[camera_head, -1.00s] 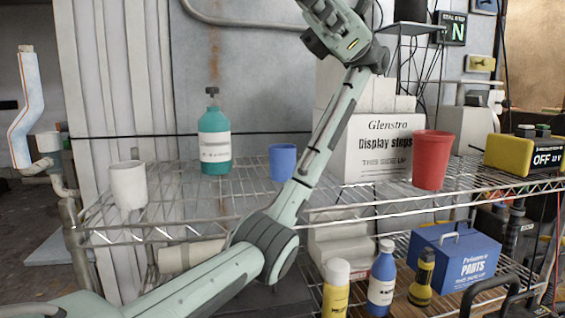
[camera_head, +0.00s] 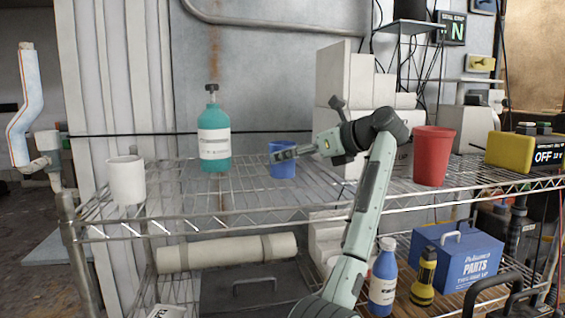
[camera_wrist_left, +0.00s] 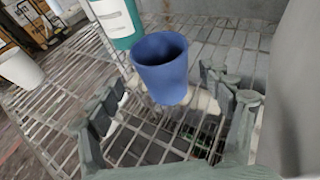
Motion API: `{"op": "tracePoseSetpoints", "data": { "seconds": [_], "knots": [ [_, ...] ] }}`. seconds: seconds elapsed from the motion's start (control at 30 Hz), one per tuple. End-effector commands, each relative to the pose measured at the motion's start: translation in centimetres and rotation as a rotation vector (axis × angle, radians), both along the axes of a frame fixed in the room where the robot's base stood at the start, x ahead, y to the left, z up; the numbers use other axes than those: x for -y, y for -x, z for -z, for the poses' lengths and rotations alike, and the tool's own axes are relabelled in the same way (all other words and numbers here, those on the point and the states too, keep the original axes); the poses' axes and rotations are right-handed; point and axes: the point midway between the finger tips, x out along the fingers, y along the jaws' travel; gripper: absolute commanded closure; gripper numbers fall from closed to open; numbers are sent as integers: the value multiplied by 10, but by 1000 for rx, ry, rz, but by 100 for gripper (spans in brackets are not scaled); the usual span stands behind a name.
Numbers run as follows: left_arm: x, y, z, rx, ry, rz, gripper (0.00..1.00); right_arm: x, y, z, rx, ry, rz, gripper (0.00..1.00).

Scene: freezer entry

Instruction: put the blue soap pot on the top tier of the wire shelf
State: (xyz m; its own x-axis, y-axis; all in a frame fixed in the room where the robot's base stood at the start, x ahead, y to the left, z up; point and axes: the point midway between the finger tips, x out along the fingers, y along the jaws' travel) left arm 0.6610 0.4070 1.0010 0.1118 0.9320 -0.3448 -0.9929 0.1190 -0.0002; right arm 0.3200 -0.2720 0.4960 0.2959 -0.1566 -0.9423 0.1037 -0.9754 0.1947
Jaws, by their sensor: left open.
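The blue soap pot (camera_head: 281,169) stands upright on the wire shelf's top tier (camera_head: 200,205), near the back, right of a teal bottle. My left gripper (camera_head: 284,153) reaches in from the right and overlaps part of the pot in the head view. In the left wrist view the pot (camera_wrist_left: 163,72) shows its open rim and empty-looking inside. There the open left gripper (camera_wrist_left: 165,98) has one finger on each side of the view, with the pot beyond and between them. I cannot tell whether a finger touches it. My right gripper is not in view.
The teal bottle (camera_head: 213,140) stands close by on the left. A white cup (camera_head: 126,181) is at the tier's left end, and a red cup (camera_head: 434,157) at the right. White boxes (camera_head: 352,80) stand behind my wrist. The tier's front middle is clear.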

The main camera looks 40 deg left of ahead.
Motion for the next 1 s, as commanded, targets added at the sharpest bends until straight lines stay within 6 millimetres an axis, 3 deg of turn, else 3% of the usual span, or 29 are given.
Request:
{"op": "tracePoseSetpoints", "data": {
  "seconds": [0.23, 0.57, 1.0],
  "knots": [
    [-34, -8, 11, -1, -3, -4, 20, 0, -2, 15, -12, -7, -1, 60],
    [-39, -9, 13, 0, -2, -1, 22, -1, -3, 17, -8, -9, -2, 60],
    [-39, -9, 13, 1, -2, -1, 76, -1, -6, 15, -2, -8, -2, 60]
  ]
}}
